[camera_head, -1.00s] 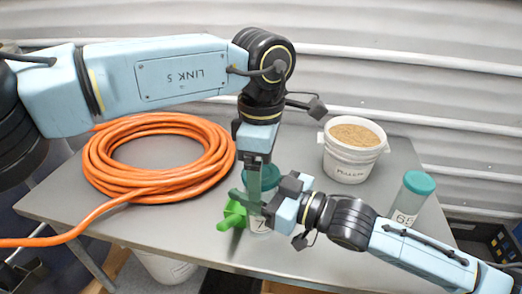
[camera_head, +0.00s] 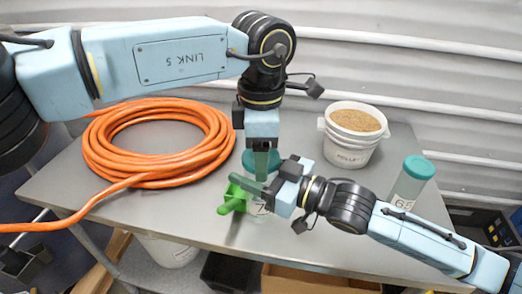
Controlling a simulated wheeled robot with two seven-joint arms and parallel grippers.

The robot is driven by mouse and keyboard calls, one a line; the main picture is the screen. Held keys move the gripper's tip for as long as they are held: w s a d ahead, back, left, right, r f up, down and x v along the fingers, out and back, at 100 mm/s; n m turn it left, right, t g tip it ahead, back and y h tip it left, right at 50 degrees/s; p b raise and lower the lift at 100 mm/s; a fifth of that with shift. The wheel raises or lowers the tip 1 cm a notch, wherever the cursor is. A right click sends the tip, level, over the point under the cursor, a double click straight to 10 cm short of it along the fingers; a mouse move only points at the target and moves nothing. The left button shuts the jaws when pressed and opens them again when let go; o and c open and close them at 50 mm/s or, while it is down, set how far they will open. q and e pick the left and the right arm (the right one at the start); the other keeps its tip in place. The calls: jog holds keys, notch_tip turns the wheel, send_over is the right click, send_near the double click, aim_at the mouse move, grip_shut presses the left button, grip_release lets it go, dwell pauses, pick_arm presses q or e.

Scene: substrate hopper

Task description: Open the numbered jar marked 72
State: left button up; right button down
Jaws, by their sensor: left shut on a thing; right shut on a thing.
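The jar (camera_head: 260,208) stands near the table's front, partly hidden by my grippers. Its label shows a 7; the second digit is covered. Its teal lid (camera_head: 248,160) shows behind the fingers of my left gripper (camera_head: 262,165), which comes down from above and is shut on the lid. My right gripper (camera_head: 268,188) comes in from the right, low, and is shut on the jar's body. Whether there is a gap between lid and body is hidden. Another clear jar (camera_head: 408,190), with a teal lid and marked 65, stands upright at the right.
A coiled orange hose (camera_head: 160,150) covers the table's left. A white bucket of pellets (camera_head: 352,150) stands at the back right. A green scoop-like object (camera_head: 234,198) lies just left of the jar. The grey table (camera_head: 170,212) is bare at front left.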

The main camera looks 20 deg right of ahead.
pick_arm(q)
jog(key=shift+n, duration=0.4)
jog(key=o, duration=1.1)
jog(key=shift+r, duration=0.1)
